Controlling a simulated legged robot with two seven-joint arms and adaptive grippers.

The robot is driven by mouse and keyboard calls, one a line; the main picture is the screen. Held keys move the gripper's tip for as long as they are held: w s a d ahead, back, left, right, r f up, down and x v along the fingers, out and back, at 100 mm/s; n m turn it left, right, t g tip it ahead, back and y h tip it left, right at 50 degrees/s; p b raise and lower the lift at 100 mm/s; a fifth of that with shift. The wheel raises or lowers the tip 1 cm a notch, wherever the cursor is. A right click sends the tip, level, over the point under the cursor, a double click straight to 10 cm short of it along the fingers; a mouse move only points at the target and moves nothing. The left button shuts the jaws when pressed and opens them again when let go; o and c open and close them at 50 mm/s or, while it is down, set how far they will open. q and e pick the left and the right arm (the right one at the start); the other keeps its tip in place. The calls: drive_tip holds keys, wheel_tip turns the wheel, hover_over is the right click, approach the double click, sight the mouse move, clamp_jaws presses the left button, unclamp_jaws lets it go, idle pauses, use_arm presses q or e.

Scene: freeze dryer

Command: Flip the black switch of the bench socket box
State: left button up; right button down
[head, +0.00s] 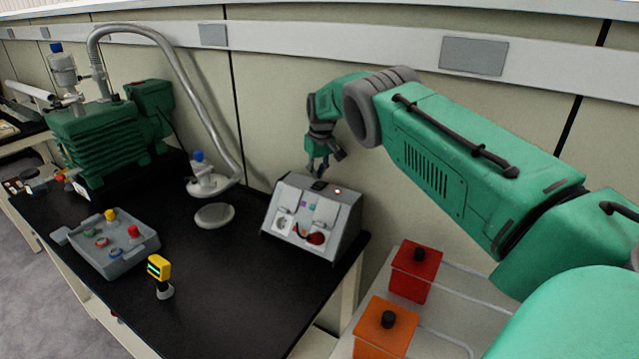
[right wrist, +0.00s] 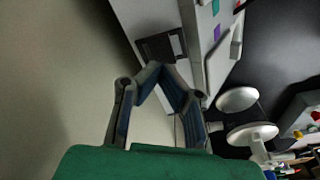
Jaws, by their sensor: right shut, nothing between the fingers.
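The grey bench socket box (head: 348,222) stands at the right end of the black bench. Its black switch (head: 319,185) is on the top face, beside a small lit red lamp (head: 338,190). My right gripper (head: 319,170) reaches down just above the box top, close to the switch. In the right wrist view, my right gripper (right wrist: 160,67) is shut with nothing in it, and its tips are at the near edge of the black switch (right wrist: 156,47). I cannot tell whether they touch it or which way the switch is set. My left gripper is out of view.
The wall is close behind the box. A round metal plate (head: 215,215) and a hose from the green pump (head: 98,142) are left of it. Red (head: 415,275) and orange (head: 383,332) boxes stand at right.

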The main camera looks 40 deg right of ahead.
sight(316, 183)
drive_tip(key=r, duration=0.1)
drive_tip(key=r+p, duration=0.1)
drive_tip(key=r, duration=0.1)
drive_tip(key=shift+a+r, duration=0.2)
drive_tip(key=shift+a, duration=0.1)
drive_tip(key=shift+d+r+p, duration=0.25)
drive_tip(key=shift+r+p, duration=0.65)
drive_tip(key=shift+r, duration=0.2)
drive_tip(key=shift+a, duration=0.15)
